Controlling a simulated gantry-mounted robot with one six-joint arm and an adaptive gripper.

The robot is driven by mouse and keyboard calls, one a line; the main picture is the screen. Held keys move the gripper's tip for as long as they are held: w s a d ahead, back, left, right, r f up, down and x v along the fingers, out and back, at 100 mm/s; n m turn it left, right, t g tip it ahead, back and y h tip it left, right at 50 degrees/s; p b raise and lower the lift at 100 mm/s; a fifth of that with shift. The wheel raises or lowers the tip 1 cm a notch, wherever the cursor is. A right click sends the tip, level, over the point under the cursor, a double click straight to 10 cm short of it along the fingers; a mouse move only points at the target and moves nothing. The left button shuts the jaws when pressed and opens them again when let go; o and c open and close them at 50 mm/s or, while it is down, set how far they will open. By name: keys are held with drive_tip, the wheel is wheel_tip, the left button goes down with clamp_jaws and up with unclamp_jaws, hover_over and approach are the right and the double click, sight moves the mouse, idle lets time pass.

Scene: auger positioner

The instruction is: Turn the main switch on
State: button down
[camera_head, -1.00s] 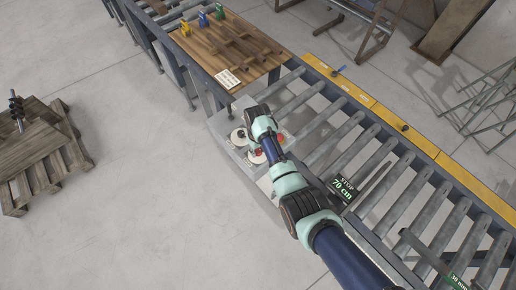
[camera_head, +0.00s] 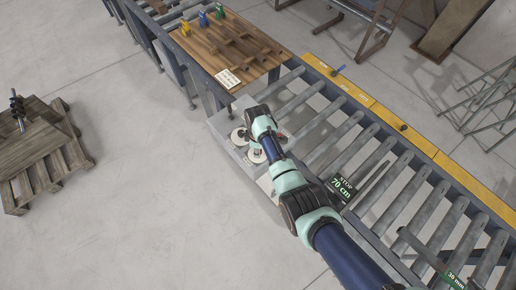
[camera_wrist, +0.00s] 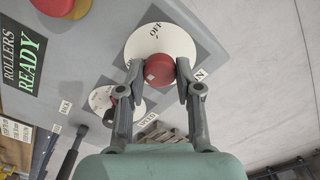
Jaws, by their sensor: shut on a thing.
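The main switch appears as a red round knob (camera_wrist: 160,68) on a white disc (camera_wrist: 148,42) in the wrist view. "OFF" is printed above the knob and a partly hidden label ending in "N" lies to its right. A small pale mark shows on the knob's face; which label it points to, I cannot tell. My gripper (camera_wrist: 159,74) has one finger on each side of the knob and is shut on it. In the head view my wrist (camera_head: 262,128) is over the control box (camera_head: 222,124) and hides the knob and fingers.
In the wrist view a second white dial (camera_wrist: 103,99) with a dark knob lies lower left. A red button (camera_wrist: 54,6) on yellow and a "ROLLERS READY" display (camera_wrist: 22,62) are at left. In the head view the roller conveyor (camera_head: 340,150) runs along the box's right side.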

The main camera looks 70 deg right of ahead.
drive_tip(key=shift+n, duration=0.5)
drive_tip(key=c, duration=0.8)
unclamp_jaws()
drive_tip(key=shift+o, duration=0.2)
wheel_tip(320, 180, up, 12)
drive_tip(key=shift+w, duration=0.1)
